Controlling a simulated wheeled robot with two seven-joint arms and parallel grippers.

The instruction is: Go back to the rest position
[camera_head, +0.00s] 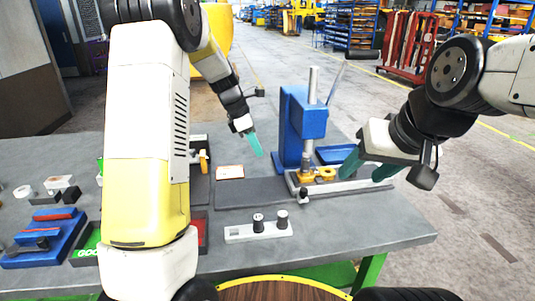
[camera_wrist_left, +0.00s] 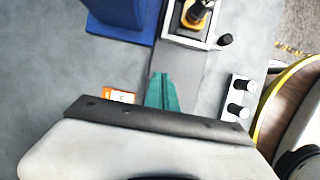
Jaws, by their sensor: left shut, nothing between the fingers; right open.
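My left gripper (camera_head: 257,151) hangs above the table behind the dark mat, its teal fingers together and empty. In the left wrist view its fingers (camera_wrist_left: 162,78) are closed over the dark strip, with nothing between them. My right gripper (camera_head: 368,168) is at the right of the press base, its two teal fingers apart. I see nothing held between them. My left forearm covers part of the table's left middle in the head view.
A blue press (camera_head: 302,120) stands on the grey table (camera_head: 370,233), with yellow parts (camera_head: 318,175) on its base. A pale block with two dark knobs (camera_head: 258,231) lies in front. An orange-and-white card (camera_head: 230,172) lies near the left gripper. Blue fixtures (camera_head: 45,236) stand left.

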